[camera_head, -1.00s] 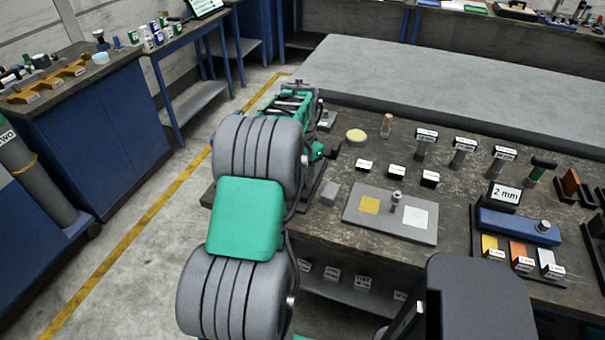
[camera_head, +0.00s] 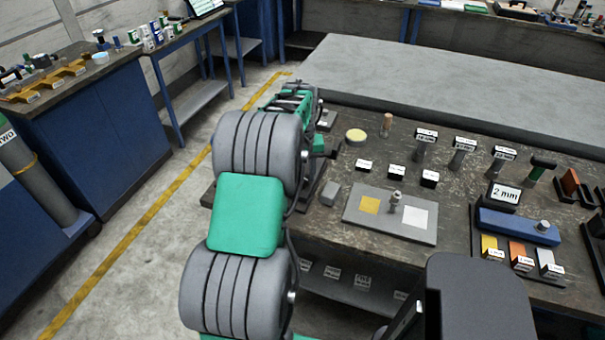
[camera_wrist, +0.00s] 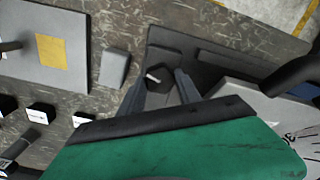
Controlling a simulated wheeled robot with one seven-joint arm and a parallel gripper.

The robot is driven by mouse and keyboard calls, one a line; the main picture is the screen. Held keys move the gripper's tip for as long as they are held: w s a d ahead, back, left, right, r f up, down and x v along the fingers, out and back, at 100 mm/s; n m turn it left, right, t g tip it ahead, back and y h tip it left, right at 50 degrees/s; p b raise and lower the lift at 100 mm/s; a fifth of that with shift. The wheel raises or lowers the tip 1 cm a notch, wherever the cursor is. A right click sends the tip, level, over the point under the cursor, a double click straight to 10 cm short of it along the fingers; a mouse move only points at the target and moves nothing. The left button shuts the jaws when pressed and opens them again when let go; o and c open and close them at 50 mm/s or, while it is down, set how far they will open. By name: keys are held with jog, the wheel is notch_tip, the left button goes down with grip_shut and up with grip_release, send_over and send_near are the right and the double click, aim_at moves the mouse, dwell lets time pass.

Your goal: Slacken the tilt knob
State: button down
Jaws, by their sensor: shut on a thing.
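In the wrist view, my gripper (camera_wrist: 160,85) has its two grey fingers on either side of a small dark grey knob (camera_wrist: 156,77), which I take to be the tilt knob. The fingers are closed on its sides. The knob sits over a dark base plate (camera_wrist: 215,68) on the bench. A pale grey part with dark lettering (camera_wrist: 283,118) and a black bar (camera_wrist: 297,70) lie just right of the gripper. In the head view my own arm hides the knob and the fingertips.
A grey plate with yellow and white squares (camera_head: 362,226) and a small grey block (camera_head: 330,194) lie nearby on the worn bench.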

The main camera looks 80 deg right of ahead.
aim_at(302, 177)
jog(key=shift+n, duration=0.6)
jog(key=c, duration=0.8)
grip_release()
jog(key=shift+c, duration=0.2)
jog(key=shift+r, duration=0.1)
notch_tip(302, 177, up, 8)
jog(key=shift+f+b, duration=0.15)
jog(key=shift+b, duration=0.15)
